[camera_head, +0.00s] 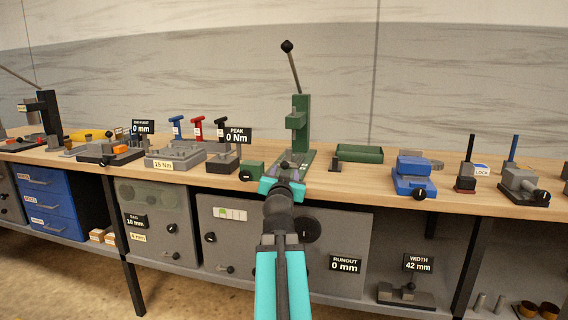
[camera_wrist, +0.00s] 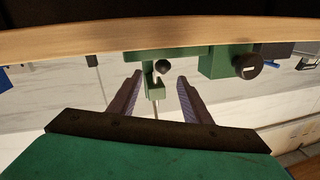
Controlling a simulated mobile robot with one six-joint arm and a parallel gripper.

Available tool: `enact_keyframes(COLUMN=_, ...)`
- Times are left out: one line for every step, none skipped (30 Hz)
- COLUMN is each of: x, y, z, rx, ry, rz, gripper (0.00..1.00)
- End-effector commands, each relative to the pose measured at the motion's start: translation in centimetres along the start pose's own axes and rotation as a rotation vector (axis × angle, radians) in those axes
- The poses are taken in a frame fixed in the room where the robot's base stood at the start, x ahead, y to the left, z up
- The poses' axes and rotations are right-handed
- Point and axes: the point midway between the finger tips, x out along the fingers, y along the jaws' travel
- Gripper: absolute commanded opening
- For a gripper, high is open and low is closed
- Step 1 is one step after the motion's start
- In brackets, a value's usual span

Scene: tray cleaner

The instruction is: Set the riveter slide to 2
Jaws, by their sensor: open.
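The green riveter (camera_head: 302,125) stands on the bench at centre, with a tall lever and black ball knob. A small green block with a black round knob (camera_head: 246,173) sits to its left at the bench's front edge. My gripper (camera_head: 290,164) is in front of the riveter's base and partly hides it. In the wrist view, which looks upside down, my gripper (camera_wrist: 160,76) is open and empty. The riveter (camera_wrist: 154,90) shows beyond and between the fingers, and the green block (camera_wrist: 214,62) lies to their right. I cannot make out a slide or its numbers.
A small black piece (camera_head: 335,164) and a green tray (camera_head: 359,153) are right of the riveter. A blue vise (camera_head: 412,176) stands further right. A PEAK display (camera_head: 237,135) is at left. Grey panels with knobs hang below the wooden bench edge (camera_head: 350,185).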

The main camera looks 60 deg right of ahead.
Motion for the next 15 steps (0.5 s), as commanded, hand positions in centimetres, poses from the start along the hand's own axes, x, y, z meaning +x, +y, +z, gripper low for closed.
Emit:
enact_keyframes(x=0.09, y=-0.03, z=-0.27, rx=-0.001, ry=-0.001, rz=0.001, gripper=0.44)
enact_keyframes(x=0.13, y=-0.04, z=-0.29, rx=-0.001, ry=-0.001, rz=0.0, gripper=0.44)
enact_keyframes(x=0.19, y=-0.05, z=-0.33, rx=0.0, ry=0.0, rz=0.0, gripper=0.44)
enact_keyframes(x=0.23, y=-0.05, z=-0.34, rx=0.001, ry=0.0, rz=0.0, gripper=0.44)
enact_keyframes(x=0.28, y=-0.05, z=-0.33, rx=0.001, ry=0.0, rz=0.0, gripper=0.44)
enact_keyframes(x=0.35, y=-0.04, z=-0.31, rx=0.0, ry=-0.001, rz=0.001, gripper=0.44)
enact_keyframes(x=0.39, y=-0.03, z=-0.29, rx=-0.001, ry=-0.001, rz=0.001, gripper=0.44)
enact_keyframes(x=0.44, y=-0.03, z=-0.28, rx=-0.001, ry=-0.001, rz=0.001, gripper=0.44)
enact_keyframes(x=0.49, y=-0.03, z=-0.29, rx=-0.001, ry=-0.001, rz=0.0, gripper=0.44)
enact_keyframes(x=0.53, y=-0.04, z=-0.31, rx=0.0, ry=0.0, rz=0.0, gripper=0.44)
enact_keyframes(x=0.57, y=-0.06, z=-0.32, rx=0.0, ry=0.0, rz=-0.001, gripper=0.44)
enact_keyframes(x=0.62, y=-0.06, z=-0.33, rx=0.001, ry=0.0, rz=-0.001, gripper=0.44)
enact_keyframes(x=0.66, y=-0.06, z=-0.31, rx=0.0, ry=-0.001, rz=-0.001, gripper=0.44)
enact_keyframes(x=0.7, y=-0.05, z=-0.28, rx=0.0, ry=-0.001, rz=-0.001, gripper=0.44)
enact_keyframes(x=0.76, y=-0.05, z=-0.26, rx=-0.001, ry=-0.002, rz=-0.001, gripper=0.44)
